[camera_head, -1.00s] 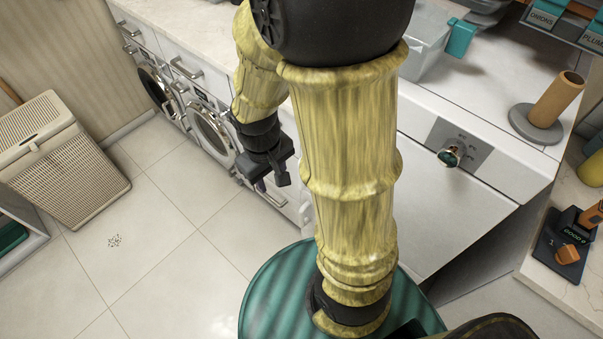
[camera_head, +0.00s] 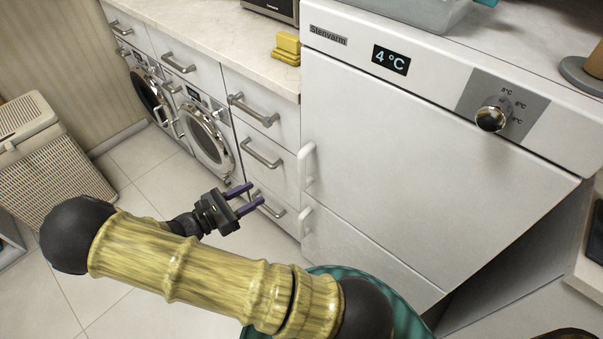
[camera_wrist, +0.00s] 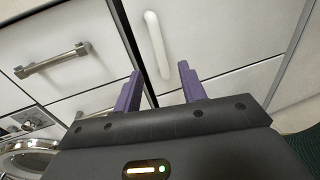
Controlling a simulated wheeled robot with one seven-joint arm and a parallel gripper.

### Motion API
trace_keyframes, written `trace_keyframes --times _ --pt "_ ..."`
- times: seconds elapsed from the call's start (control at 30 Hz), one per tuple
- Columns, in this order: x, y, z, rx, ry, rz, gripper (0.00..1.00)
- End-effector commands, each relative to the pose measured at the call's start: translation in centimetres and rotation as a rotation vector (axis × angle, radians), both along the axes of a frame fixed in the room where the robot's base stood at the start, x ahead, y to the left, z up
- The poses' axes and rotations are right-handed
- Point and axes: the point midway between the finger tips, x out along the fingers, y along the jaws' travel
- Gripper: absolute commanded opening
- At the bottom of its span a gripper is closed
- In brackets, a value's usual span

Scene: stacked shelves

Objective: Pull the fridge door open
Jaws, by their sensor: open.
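The white fridge (camera_head: 400,160) stands at the right in the head view, with a "4 °C" display and a knob on its top panel. Its upper door has a white vertical handle (camera_head: 306,164) at the left edge, and a lower door has a similar handle (camera_head: 306,222). My gripper (camera_head: 255,196) is open and empty, left of the handles and apart from them. In the wrist view a white handle (camera_wrist: 156,44) shows beyond the gap between my purple fingers (camera_wrist: 158,86). The door looks closed.
Drawers with metal handles (camera_head: 262,152) adjoin the fridge on the left, and a drawer handle (camera_wrist: 52,60) shows in the wrist view. Washing machines (camera_head: 208,140) stand farther left. A wicker hamper (camera_head: 45,150) stands at far left. The tiled floor between is clear.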

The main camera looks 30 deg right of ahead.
Motion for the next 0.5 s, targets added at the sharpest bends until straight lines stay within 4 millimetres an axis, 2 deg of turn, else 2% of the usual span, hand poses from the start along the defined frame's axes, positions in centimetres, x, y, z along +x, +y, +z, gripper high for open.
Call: trace_keyframes --times 0.33,0.5 --pt "0.31 0.36 -0.06 -0.030 0.005 0.022 0.41" --pt "0.39 -0.24 -0.08 -0.029 0.005 0.020 0.41"
